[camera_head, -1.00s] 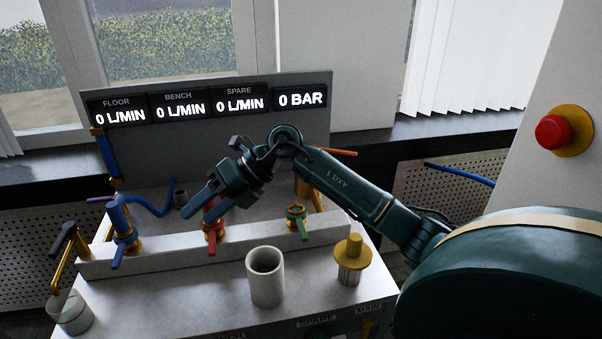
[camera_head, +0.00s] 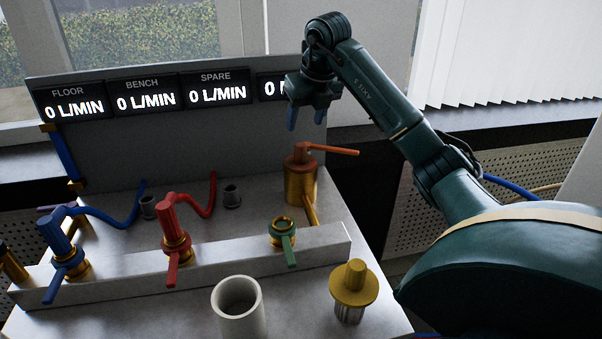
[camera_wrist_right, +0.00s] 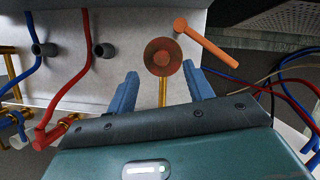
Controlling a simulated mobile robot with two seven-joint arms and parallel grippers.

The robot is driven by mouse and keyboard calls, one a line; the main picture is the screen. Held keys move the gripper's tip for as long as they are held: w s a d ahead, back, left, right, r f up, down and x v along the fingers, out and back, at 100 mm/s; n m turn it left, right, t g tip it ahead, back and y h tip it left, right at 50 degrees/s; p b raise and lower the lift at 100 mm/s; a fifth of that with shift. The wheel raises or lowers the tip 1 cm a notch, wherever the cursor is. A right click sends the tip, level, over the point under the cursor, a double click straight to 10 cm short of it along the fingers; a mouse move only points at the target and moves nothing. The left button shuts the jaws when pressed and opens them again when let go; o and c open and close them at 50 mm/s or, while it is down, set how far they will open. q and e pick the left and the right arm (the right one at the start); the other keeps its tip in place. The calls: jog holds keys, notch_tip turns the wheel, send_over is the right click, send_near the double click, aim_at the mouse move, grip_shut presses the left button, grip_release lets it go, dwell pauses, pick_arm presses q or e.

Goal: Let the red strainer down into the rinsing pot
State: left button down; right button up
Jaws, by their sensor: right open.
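I see no red strainer. A yellow-topped piece with a grey ribbed lower part (camera_head: 353,290), perhaps a strainer, stands at the front right of the bench. A white open cylinder (camera_head: 238,310), perhaps the rinsing pot, stands to its left. My right gripper (camera_head: 306,117) is open and empty, pointing down above the brass valve with an orange-red top and lever (camera_head: 301,175). In the right wrist view, the open fingers (camera_wrist_right: 160,88) lie on either side of that valve's round top (camera_wrist_right: 162,57), apart from it. My left gripper is out of view.
A blue valve (camera_head: 60,245), a red valve (camera_head: 174,238) and a green valve (camera_head: 284,235) line the raised ledge. Blue and red hoses run behind them. A display panel (camera_head: 150,145) stands at the back.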

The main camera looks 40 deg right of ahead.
aim_at(301, 145)
jog(key=x, duration=0.3)
jog(key=shift+w+f, duration=0.1)
jog(key=shift+f, duration=0.15)
jog(key=x, duration=0.1)
jog(key=b+x, duration=0.1)
jog(key=x, duration=0.3)
jog(key=shift+s+f, duration=0.1)
jog(key=shift+s, duration=0.3)
jog(key=shift+w+f, duration=0.1)
jog(key=shift+f, duration=0.15)
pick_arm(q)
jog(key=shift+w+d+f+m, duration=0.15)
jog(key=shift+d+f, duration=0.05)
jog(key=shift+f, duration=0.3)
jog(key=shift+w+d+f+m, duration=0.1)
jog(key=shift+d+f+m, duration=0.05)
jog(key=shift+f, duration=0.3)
pick_arm(e)
jog(key=shift+c, duration=0.3)
jog(key=shift+c, duration=0.7)
jog(key=c, duration=0.9)
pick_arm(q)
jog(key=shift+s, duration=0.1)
pick_arm(e)
grip_shut()
